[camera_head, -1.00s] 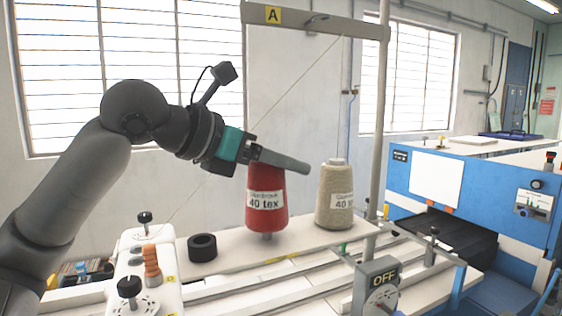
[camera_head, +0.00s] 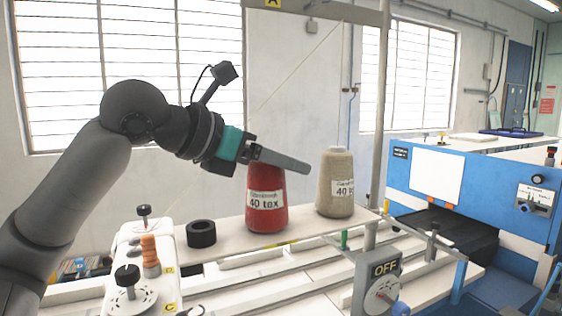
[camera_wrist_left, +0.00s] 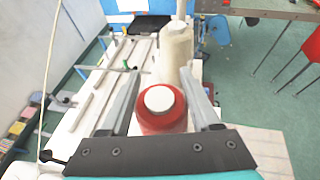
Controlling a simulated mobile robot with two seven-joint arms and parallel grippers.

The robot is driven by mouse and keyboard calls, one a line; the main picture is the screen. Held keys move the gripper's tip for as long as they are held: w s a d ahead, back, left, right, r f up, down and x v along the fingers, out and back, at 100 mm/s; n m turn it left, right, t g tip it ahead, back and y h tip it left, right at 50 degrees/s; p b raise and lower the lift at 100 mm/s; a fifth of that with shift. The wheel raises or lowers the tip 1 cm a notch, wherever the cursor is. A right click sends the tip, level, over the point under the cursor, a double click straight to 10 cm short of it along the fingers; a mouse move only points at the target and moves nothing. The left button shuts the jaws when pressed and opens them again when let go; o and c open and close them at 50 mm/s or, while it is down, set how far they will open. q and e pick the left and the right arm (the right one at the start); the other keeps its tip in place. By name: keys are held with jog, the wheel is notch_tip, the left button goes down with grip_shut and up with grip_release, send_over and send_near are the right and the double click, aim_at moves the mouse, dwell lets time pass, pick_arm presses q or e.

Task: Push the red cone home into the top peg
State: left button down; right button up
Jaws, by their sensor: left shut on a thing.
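The red cone (camera_head: 266,203), labelled 40 tex, stands upright on the white board (camera_head: 233,234). Its base appears to meet the board, and no peg shows beneath it. My left gripper (camera_head: 300,164) is at the cone's top, with its fingers reaching past it to the right. In the left wrist view, the red cone (camera_wrist_left: 162,118) with its pale top sits between the two fingers (camera_wrist_left: 162,78), which are shut on it. The peg is hidden. My right gripper is in no view.
A beige cone (camera_head: 335,190) stands on the board, right of the red one. A black ring (camera_head: 201,235) lies to the left. An upright post (camera_head: 378,120) and a grey OFF box (camera_head: 380,280) stand at right. A blue machine (camera_head: 480,180) is behind.

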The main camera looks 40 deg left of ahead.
pick_arm(q)
jog(key=shift+c, duration=0.2)
grip_release()
jog(key=shift+s, duration=0.1)
jog(key=shift+s+a+r, duration=0.1)
jog(key=shift+s+r, duration=0.05)
jog(key=shift+s, duration=0.1)
jog(key=b+v, duration=0.3)
jog(key=v, duration=1.1)
jog(key=shift+s, duration=0.2)
jog(key=shift+r, duration=0.15)
